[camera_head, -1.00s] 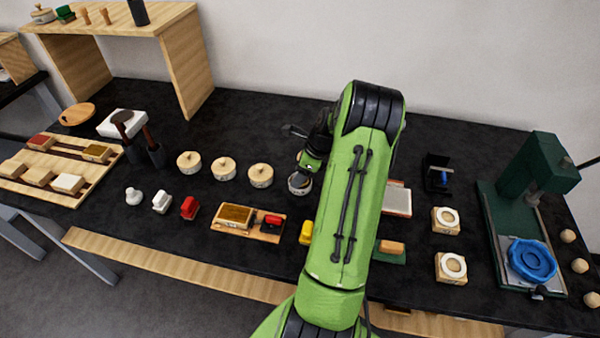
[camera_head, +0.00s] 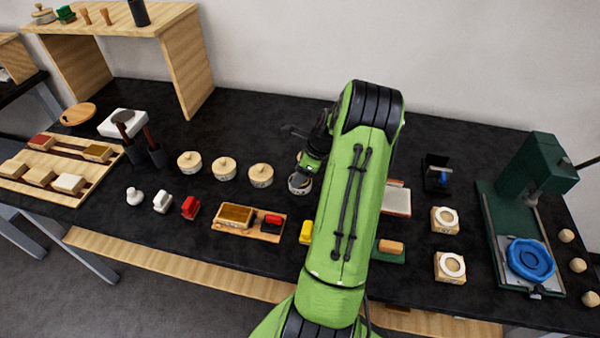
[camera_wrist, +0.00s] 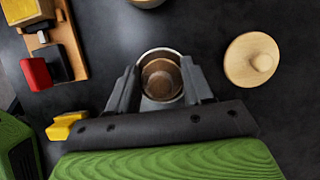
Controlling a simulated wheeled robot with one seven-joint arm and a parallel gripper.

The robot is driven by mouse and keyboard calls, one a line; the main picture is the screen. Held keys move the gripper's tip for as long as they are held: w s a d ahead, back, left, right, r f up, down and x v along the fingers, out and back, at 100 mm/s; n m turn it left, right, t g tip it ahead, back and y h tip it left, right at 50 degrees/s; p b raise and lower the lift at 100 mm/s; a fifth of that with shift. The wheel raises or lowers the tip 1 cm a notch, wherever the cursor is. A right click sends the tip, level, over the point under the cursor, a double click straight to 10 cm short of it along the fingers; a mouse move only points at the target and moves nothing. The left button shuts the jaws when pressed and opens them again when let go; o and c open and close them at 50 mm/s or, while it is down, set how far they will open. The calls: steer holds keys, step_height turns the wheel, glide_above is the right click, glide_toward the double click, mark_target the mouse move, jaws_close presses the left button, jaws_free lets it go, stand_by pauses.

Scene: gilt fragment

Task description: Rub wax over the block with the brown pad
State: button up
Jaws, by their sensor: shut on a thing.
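The block (camera_head: 236,212), with a golden-brown top, sits on a wooden board left of my arm. Its corner shows in the wrist view (camera_wrist: 28,10). My gripper (camera_head: 303,170) is at an open round tin (camera_head: 299,187), right of the row of lidded tins. In the wrist view my gripper (camera_wrist: 162,88) has its fingers on either side of a brown rounded thing, seemingly the brown pad (camera_wrist: 161,80), over or inside the tin's rim. The pad's lower face is hidden, and I cannot tell if it touches the tin's contents.
A red and black piece (camera_head: 272,223) is on the block's board. A yellow pad (camera_head: 306,232) and a red pad (camera_head: 190,207) stand nearby. A green press (camera_head: 540,190) is at right.

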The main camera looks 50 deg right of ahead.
step_height(320, 180, up, 7)
steer(key=p, duration=0.7)
steer(key=shift+r, duration=0.15)
steer(key=shift+f, duration=0.2)
